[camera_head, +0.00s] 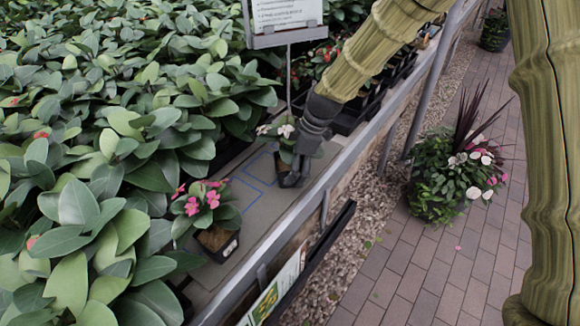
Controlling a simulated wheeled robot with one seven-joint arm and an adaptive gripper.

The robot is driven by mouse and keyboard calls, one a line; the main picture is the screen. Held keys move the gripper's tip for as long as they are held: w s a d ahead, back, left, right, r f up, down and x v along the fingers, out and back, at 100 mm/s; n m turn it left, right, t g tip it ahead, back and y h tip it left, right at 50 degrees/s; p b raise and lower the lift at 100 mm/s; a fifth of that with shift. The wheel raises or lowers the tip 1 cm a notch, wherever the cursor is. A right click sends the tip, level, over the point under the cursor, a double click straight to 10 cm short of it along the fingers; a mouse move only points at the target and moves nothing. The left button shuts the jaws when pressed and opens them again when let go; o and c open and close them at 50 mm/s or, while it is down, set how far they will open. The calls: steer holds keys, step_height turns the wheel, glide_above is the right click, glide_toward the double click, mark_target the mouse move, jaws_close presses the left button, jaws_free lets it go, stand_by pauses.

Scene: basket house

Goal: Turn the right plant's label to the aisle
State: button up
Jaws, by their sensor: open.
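The right plant (277,129) has white flowers and green leaves in a small brownish pot (282,164) on the grey bench. My gripper (292,172) is open, its dark fingers right at this pot and partly covering it. I cannot tell whether the fingers touch the pot. No label shows on the visible part of this pot. The left plant (205,203) has pink flowers and stands in a black pot (222,248) nearer the front of the bench. The brick-paved aisle (420,262) lies to the right.
Blue outlines (258,172) mark the bench (250,205) around the pots. Dense leafy plants (110,170) crowd the left. A metal rail (333,170) edges the bench. A sign (285,14) stands behind, and a large planter (445,185) stands by the aisle.

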steer(key=v, duration=1.1)
steer(key=shift+r, duration=0.4)
